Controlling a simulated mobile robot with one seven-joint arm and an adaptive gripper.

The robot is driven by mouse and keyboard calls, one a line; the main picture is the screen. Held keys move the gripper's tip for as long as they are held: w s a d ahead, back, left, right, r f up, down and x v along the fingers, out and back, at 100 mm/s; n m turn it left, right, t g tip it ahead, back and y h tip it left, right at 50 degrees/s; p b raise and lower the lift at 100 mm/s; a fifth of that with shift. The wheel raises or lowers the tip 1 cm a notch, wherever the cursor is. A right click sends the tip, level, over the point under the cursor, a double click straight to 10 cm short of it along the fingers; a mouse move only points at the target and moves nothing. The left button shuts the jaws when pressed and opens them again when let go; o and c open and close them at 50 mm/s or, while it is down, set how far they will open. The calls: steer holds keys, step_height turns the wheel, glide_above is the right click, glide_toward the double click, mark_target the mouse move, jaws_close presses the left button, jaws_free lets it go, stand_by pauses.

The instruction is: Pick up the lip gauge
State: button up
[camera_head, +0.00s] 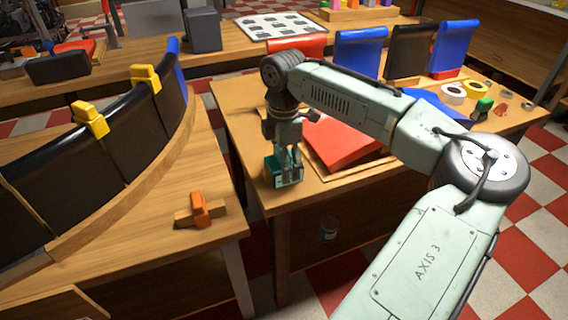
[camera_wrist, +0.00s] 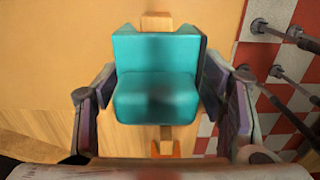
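A teal block (camera_head: 284,170) with a stepped top is at the near left corner of the middle table. I take it to be the lip gauge, though nothing marks it by name. My gripper (camera_head: 286,158) points down over it. In the wrist view the teal block (camera_wrist: 156,82) lies between the two fingers of my gripper (camera_wrist: 158,85), one finger along each side. The fingers are very close to its sides; I cannot tell whether they press on it. A narrow wooden piece (camera_wrist: 156,22) shows beyond the block, and an orange bit (camera_wrist: 166,150) shows on the near side.
An orange clip on a wooden bar (camera_head: 199,210) lies on the left table, near a curved black wall (camera_head: 128,130) with yellow clamps (camera_head: 145,77). A red panel (camera_head: 345,145) lies right of my gripper. Tape rolls (camera_head: 453,90) are at the right. A gap separates the tables.

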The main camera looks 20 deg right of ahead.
steer(key=c, duration=0.8)
step_height(320, 180, up, 10)
steer(key=shift+r+b, duration=0.1)
steer(key=shift+b, duration=0.25)
step_height(320, 180, up, 5)
steer(key=p, duration=0.5)
steer(key=shift+f, duration=0.2)
